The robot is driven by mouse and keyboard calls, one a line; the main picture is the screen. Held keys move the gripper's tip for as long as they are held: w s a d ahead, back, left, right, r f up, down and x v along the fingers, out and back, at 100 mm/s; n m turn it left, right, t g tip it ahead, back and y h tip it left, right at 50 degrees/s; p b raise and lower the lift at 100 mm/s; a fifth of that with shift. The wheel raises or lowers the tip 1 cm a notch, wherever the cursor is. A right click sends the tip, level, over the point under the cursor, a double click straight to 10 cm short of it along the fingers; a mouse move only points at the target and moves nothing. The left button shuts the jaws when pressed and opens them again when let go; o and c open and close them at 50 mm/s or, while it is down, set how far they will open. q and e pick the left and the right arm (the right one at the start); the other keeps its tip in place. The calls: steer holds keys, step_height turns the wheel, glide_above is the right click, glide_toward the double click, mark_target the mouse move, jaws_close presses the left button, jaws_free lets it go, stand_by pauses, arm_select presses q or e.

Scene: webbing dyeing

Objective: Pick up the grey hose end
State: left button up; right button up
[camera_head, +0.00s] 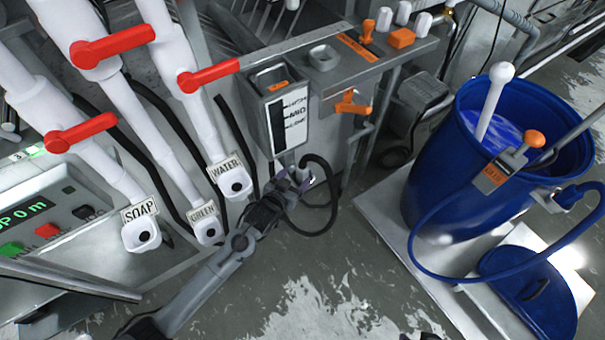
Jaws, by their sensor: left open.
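My left arm comes up from the bottom, and its open gripper (294,184) is low in front of the grey machine with the orange valve handle. A dark hose (332,190) loops beside the gripper, below the level gauge. A small pale grey piece (312,180), which looks like the hose end, shows right beside the fingertips. I cannot tell whether the fingers touch it or stand around it.
White pipes with red handles (112,46) end in spouts marked SOAP, GREEN and WATER on the left. A blue barrel (437,190) with blue liquid stands on a white platform (385,222) at right, near a blue lid (535,300). The wet floor between is clear.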

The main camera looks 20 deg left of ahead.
mark_target(299, 175)
arm_select(q)
steer(key=shift+d+b+x, duration=0.15)
steer(key=shift+b+x, duration=0.35)
steer(key=shift+x, duration=0.8)
steer(key=shift+d+b+x, duration=0.15)
steer(key=shift+b+x, duration=0.35)
steer(key=shift+x, duration=0.8)
steer(key=shift+r, duration=0.15)
steer(key=c, duration=1.2)
steer(key=shift+r, duration=0.15)
